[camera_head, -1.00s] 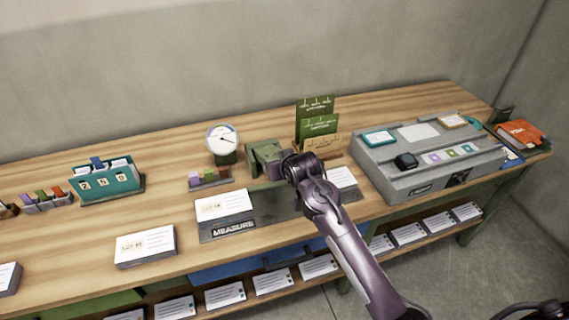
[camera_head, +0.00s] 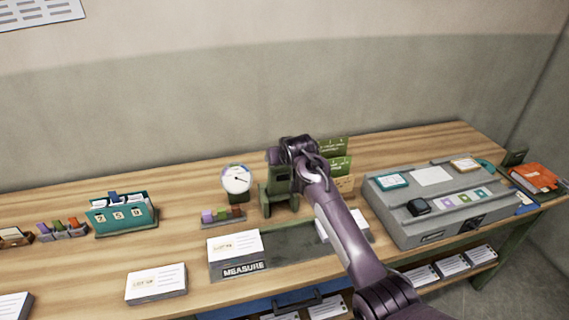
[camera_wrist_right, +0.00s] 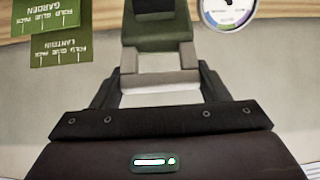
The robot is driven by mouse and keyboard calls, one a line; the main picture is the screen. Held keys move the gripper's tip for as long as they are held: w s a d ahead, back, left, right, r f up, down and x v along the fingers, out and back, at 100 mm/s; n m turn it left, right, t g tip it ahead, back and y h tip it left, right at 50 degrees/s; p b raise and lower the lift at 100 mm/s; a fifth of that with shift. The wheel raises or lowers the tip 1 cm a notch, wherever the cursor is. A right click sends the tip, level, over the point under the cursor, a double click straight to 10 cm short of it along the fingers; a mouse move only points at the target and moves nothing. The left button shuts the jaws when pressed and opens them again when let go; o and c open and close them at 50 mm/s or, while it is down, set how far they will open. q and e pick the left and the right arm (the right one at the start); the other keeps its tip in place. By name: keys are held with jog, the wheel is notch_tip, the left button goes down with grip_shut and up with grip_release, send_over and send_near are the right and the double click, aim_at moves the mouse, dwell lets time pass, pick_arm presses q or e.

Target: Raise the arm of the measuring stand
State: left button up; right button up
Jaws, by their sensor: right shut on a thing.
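A white card stack (camera_head: 233,245) lies on the left of the base, and another (camera_head: 343,226) on the right, partly behind my arm. My left gripper is not in view.
A grey console (camera_head: 425,225) with colored cards stands to the right. Green signs (camera_head: 341,166) stand just behind my right wrist. A teal card box (camera_head: 122,217), small colored blocks (camera_head: 222,215) and a card stack (camera_head: 155,284) are on the left. Bare wood separates them.

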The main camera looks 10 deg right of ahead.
jog(key=shift+w+r, duration=0.1)
jog(key=shift+w, duration=0.2)
jog(key=o, duration=1.4)
jog(key=shift+w+f, duration=0.15)
jog(key=shift+f, duration=0.05)
jog(key=b+v, duration=0.2)
jog(key=v, duration=0.6)
